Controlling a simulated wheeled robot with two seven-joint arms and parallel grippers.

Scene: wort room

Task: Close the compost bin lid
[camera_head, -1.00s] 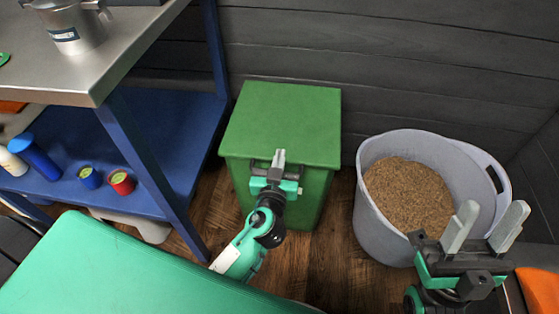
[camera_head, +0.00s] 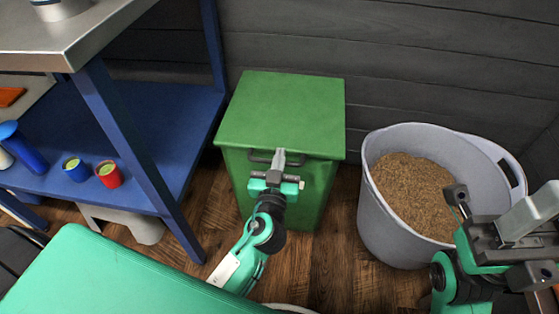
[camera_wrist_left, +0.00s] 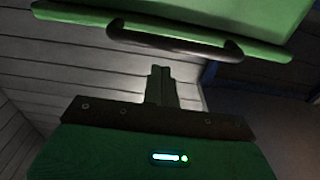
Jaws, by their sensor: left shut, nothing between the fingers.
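The green compost bin (camera_head: 285,190) stands on the floor against the dark wall. Its green lid (camera_head: 283,112) lies over the top, looking flat in the head view; I cannot tell whether a small gap is left under it. A dark handle (camera_head: 262,156) runs along the lid's front edge, and it also shows in the left wrist view (camera_wrist_left: 175,42). My left gripper (camera_head: 279,158) is shut and empty, its tips at the handle in the head view; contact is unclear. My right gripper (camera_head: 530,212) is at the right edge, partly cut off, its opening unclear.
A grey tub (camera_head: 385,220) of brown grain stands right of the bin. A blue shelf (camera_head: 150,125) under a steel tabletop (camera_head: 75,40) is to the left, holding a blue cup (camera_head: 76,172) and a red cup (camera_head: 110,178). Wooden floor shows between bin and tub.

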